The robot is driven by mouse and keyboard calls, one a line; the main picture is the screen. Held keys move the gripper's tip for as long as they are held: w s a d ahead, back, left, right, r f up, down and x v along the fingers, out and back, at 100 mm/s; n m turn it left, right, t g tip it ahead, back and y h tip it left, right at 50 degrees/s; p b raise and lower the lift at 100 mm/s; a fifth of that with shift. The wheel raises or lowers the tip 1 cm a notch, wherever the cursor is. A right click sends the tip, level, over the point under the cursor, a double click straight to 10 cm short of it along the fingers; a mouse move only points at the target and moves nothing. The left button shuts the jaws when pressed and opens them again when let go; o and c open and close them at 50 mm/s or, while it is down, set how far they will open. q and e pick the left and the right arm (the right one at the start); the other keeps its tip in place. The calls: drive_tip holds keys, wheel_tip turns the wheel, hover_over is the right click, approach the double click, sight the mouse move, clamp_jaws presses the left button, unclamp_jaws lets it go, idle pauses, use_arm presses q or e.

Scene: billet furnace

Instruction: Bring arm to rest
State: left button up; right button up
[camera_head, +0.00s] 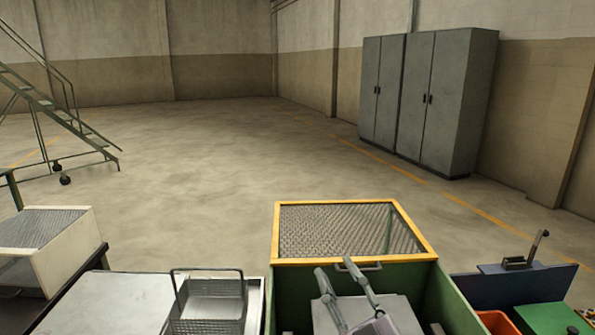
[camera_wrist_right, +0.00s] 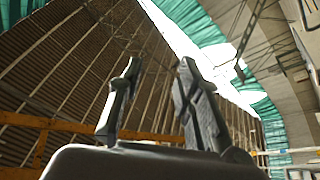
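My right gripper (camera_head: 334,267) is at the bottom centre of the head view, over a green box (camera_head: 440,300) with a yellow-framed mesh panel (camera_head: 345,230) at its back. Its two grey fingers stand apart. In the right wrist view the same gripper (camera_wrist_right: 160,66) points upward, its fingers spread with nothing between them. Behind the fingers in that view are a ribbed wall, a yellow rail and green-blue sheeting. My left gripper does not show in either view.
A white mesh-topped box (camera_head: 70,262) is at far left. A blue panel with a lever (camera_head: 518,263) is at right. Grey cabinets (camera_head: 430,100) stand far back. The floor between is clear.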

drive_tip(key=s+d+f+m+g+h, duration=0.2)
drive_tip(key=d+f+m+g+h, duration=0.15)
drive_tip(key=f, duration=0.35)
drive_tip(key=s+d+f+m+g+h, duration=0.2)
drive_tip(key=s+d+f+h, duration=0.15)
drive_tip(key=f, duration=0.45)
drive_tip(key=s+d+f+m+g+h, duration=0.2)
drive_tip(key=d+f+m+g, duration=0.1)
drive_tip(key=d+f, duration=0.3)
drive_tip(key=s+f+g, duration=0.4)
drive_tip(key=s+f, duration=0.2)
drive_tip(key=s, duration=0.4)
drive_tip(key=s+f+g, duration=0.5)
drive_tip(key=s+f, duration=0.1)
drive_tip(key=s, duration=0.3)
wheel_tip(320, 180, down, 31)
drive_tip(key=b, duration=0.5)
drive_tip(key=s+d+f+g+b, duration=0.1)
drive_tip(key=s+f+b, duration=0.1)
drive_tip(key=s+f, duration=0.6)
drive_tip(key=s+d+f+g+b, duration=0.1)
drive_tip(key=s+d+f+b, duration=0.1)
drive_tip(key=s+f, duration=0.7)
wheel_tip(320, 180, down, 5)
drive_tip(key=shift+s+d+r+b, duration=0.2)
drive_tip(key=shift+s+b, duration=0.1)
drive_tip(key=shift+b, duration=0.15)
